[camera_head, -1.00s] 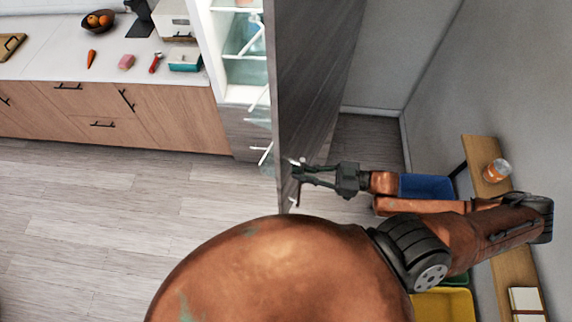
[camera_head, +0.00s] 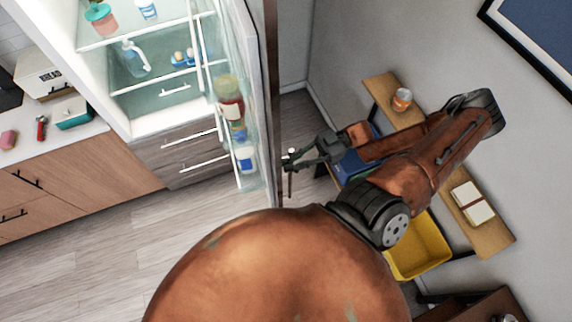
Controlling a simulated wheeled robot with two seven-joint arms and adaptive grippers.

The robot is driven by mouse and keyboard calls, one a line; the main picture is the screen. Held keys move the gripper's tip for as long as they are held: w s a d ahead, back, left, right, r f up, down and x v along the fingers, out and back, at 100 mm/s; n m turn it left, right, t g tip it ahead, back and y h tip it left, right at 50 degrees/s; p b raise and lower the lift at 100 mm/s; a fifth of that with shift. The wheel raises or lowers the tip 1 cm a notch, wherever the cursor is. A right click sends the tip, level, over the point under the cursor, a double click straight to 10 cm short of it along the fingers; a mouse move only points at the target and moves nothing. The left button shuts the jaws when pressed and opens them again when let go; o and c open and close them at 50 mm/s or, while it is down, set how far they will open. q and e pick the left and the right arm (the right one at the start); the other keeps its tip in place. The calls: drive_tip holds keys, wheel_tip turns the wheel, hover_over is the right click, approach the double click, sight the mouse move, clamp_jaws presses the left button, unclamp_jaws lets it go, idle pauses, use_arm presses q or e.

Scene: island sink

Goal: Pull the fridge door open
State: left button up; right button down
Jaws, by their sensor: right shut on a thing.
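The fridge door (camera_head: 273,110) stands wide open and is seen nearly edge-on, with filled shelves on its inner side. The lit fridge interior (camera_head: 150,92) shows at the upper left, with bottles and eggs on its shelves. My right gripper (camera_head: 291,160) is at the outer side of the door near its free edge, shut on the door handle (camera_head: 290,183). My left gripper is not in view.
A wooden wall shelf (camera_head: 492,238) with a jar and books runs along the right wall. A yellow bin (camera_head: 421,247) and a blue bin (camera_head: 352,166) stand below it. The counter (camera_head: 62,140) is at the left. The floor in front of the fridge is clear.

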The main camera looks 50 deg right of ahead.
drive_tip(key=shift+r, duration=0.15)
drive_tip(key=c, duration=2.3)
unclamp_jaws()
drive_tip(key=shift+o, duration=0.2)
drive_tip(key=shift+d, duration=0.2)
drive_tip(key=v, duration=1.1)
drive_tip(key=shift+d, duration=0.35)
drive_tip(key=shift+s, duration=0.1)
